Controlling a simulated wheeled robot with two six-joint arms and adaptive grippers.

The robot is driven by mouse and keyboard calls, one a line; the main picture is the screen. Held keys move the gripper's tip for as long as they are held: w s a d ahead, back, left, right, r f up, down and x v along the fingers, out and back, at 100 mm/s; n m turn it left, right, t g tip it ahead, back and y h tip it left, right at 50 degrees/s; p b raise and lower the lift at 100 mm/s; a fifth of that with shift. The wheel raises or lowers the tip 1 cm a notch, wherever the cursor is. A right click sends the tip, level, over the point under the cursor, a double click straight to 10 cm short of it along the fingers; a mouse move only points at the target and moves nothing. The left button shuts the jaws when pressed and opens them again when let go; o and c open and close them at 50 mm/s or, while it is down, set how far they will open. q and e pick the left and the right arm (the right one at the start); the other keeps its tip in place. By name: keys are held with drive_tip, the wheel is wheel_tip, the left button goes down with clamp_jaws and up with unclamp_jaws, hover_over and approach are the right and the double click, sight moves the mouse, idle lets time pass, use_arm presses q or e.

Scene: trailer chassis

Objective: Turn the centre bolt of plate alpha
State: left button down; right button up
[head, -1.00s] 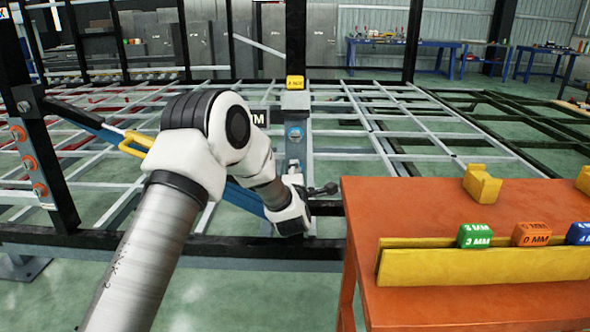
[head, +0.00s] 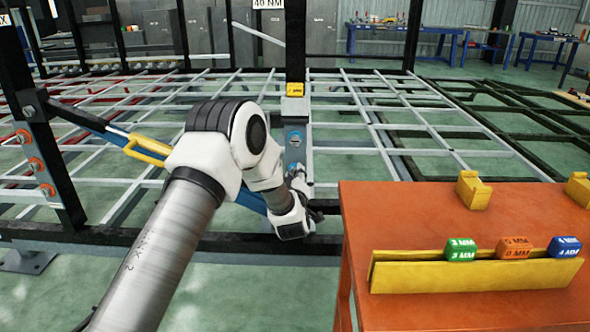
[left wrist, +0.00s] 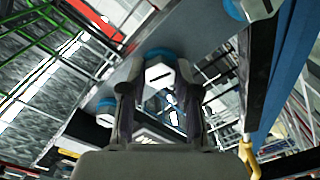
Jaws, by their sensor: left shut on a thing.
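A grey upright plate (head: 295,150) with a blue-ringed bolt (head: 296,138) stands on the dark post; no name is readable on it. My left gripper (head: 302,182) is at its lower part, partly hidden by my wrist. In the left wrist view, the plate (left wrist: 128,72) carries three blue-ringed hex bolts in a row. The middle bolt (left wrist: 160,74) sits between the fingers of my left gripper (left wrist: 161,92), which is shut on it. Another bolt (left wrist: 258,9) is at top right and one (left wrist: 105,112) at lower left. My right gripper is out of view.
An orange table (head: 400,220) stands close on the right, with a yellow holder (head: 475,276) and green, orange and blue blocks. A blue bar with a yellow handle (head: 148,150) runs beside my arm. A left post carries orange-ringed bolts (head: 36,164). A 40 NM sign (head: 268,3) is at the top.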

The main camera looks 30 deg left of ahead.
use_arm(q)
drive_tip(key=m+p, duration=0.2)
drive_tip(key=m, duration=0.1)
drive_tip(key=shift+s+f+m, duration=0.1)
drive_tip(key=shift+m, duration=0.3)
drive_tip(key=m+p, duration=0.3)
drive_tip(key=m, duration=0.1)
drive_tip(key=shift+m, duration=0.3)
drive_tip(key=m+p, duration=0.2)
drive_tip(key=m, duration=0.1)
drive_tip(key=shift+m, duration=0.3)
drive_tip(key=m+p, duration=0.2)
drive_tip(key=m, duration=0.1)
drive_tip(key=shift+m, duration=0.3)
drive_tip(key=m+p, duration=0.2)
drive_tip(key=m, duration=0.3)
drive_tip(key=shift+p, duration=0.4)
drive_tip(key=m+p, duration=0.1)
drive_tip(key=m, duration=0.4)
drive_tip(key=shift+f+m+p, duration=0.15)
drive_tip(key=shift+m+p, duration=0.25)
drive_tip(key=shift+d, duration=0.1)
